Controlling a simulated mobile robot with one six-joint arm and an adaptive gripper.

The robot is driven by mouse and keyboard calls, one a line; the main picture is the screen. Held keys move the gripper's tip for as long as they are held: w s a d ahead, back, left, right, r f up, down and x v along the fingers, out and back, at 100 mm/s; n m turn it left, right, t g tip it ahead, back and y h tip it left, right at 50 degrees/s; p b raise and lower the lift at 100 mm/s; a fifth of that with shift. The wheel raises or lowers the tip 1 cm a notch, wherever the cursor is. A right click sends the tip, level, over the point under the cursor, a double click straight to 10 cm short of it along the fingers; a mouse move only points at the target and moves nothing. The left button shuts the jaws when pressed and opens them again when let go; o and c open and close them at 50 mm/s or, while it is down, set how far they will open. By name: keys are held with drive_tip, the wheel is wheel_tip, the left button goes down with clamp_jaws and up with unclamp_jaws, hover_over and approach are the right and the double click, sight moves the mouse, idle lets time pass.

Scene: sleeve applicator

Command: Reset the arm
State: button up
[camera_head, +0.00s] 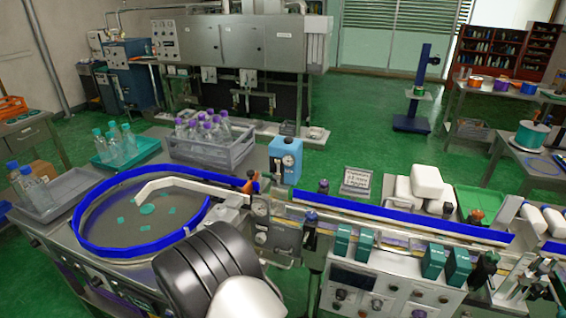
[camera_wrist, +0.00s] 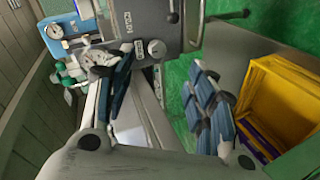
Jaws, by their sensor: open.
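My arm (camera_head: 205,270), dark grey and white, rises at the bottom centre of the head view, in front of the round feeder table. My gripper is not clearly seen in that view. In the wrist view, my gripper (camera_wrist: 165,100) shows from the bottom edge, with its fingers spread apart and nothing seen between them. A grey machine housing with a knob (camera_wrist: 156,48) lies beyond the fingers. I cannot tell how far the fingers are from it.
A blue-rimmed round feeder (camera_head: 145,250) and a conveyor (camera_head: 400,226) flank my arm. A grey crate (camera_head: 205,153) holds purple-capped bottles. A yellow bin (camera_wrist: 280,85) is at right in the wrist view. Green floor lies open behind the line.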

wheel_tip(320, 180, up, 14)
drive_tip(key=w+d+m+g+y, duration=0.1)
drive_tip(key=w+m+g+y, duration=0.1)
drive_tip(key=m+g+y, duration=0.15)
drive_tip(key=s+d+r+m+y, duration=0.2)
drive_tip(key=s+d+r+y, duration=0.1)
drive_tip(key=s+d+r, duration=0.4)
drive_tip(key=s+d+r+m+g+h, duration=0.1)
drive_tip(key=s+d+r+m, duration=0.1)
drive_tip(key=s+d, duration=0.3)
drive_tip(key=s+d+r+m+g+h, duration=0.1)
drive_tip(key=s+d, duration=0.4)
drive_tip(key=s, duration=0.7)
drive_tip(key=s+d+r+m+g+h, duration=0.1)
drive_tip(key=s+d+r+m+g, duration=0.1)
drive_tip(key=s+d, duration=0.3)
drive_tip(key=s+m+g, duration=0.1)
drive_tip(key=s, duration=0.2)
drive_tip(key=shift+s+d+r, duration=0.3)
drive_tip(key=shift+s+d, duration=0.05)
drive_tip(key=shift+o, duration=0.6)
drive_tip(key=shift+g, duration=0.35)
